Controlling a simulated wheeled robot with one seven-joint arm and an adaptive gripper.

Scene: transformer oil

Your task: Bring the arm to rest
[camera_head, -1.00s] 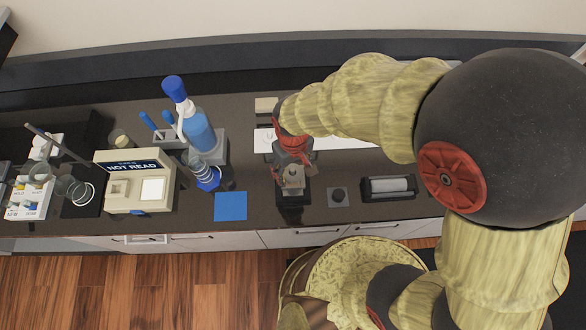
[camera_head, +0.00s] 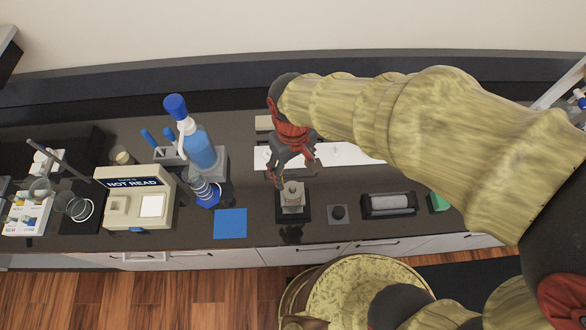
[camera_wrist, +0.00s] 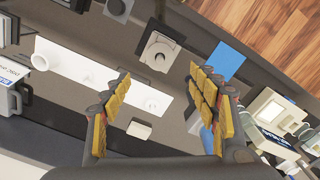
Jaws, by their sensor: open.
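My gripper (camera_head: 294,180) hangs over the counter in the head view, above and just behind a small bottle (camera_head: 292,195) on a dark square base. Its fingers are spread and hold nothing. My arm reaches in from the right of the head view.
On the counter (camera_head: 255,190) stand a boxy instrument (camera_head: 118,205), a blue-capped wash bottle (camera_head: 197,140), a blue square mat (camera_head: 230,223), a small dark knob on a grey plate (camera_head: 338,213) and a tray with a grey roller (camera_head: 389,203). A white strip (camera_head: 345,155) lies behind.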

